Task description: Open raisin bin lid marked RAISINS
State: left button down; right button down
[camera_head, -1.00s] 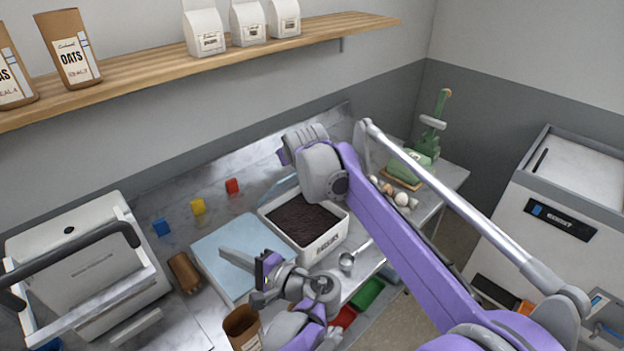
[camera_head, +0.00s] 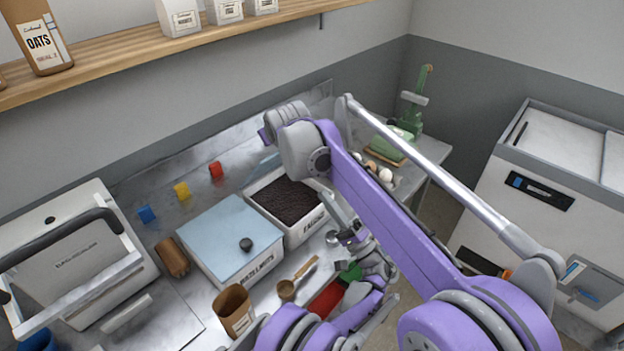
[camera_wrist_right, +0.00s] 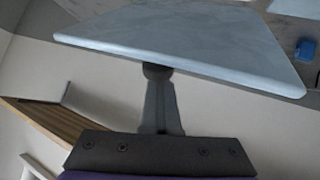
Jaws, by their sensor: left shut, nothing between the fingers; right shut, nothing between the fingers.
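The open bin (camera_head: 267,211) with dark contents (camera_head: 288,197) has a front label that looks like RAISINS, but it is partly hidden. A pale blue lid (camera_wrist_right: 185,40) is off the bin, with its dark knob (camera_wrist_right: 155,71) at the tips of my right gripper (camera_wrist_right: 160,90). My right gripper is shut; whether it touches the knob is unclear. In the head view, my purple right arm hides this gripper, and a pale blue slab (camera_head: 263,165) shows behind the bin. My left gripper (camera_head: 334,201) is shut and empty at the bin's right front corner.
A second bin with a blue lid (camera_head: 225,228) and dark knob stands left of the open bin. A brown cup (camera_head: 234,304), a scoop (camera_head: 288,289) and a red tray (camera_head: 327,298) are in front. Coloured blocks (camera_head: 182,190) lie along the wall. Eggs (camera_head: 386,176) are at right.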

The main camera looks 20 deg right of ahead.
aim_at(272, 157)
pick_arm(q)
jog(key=x, duration=1.3)
jog(key=shift+a, duration=0.1)
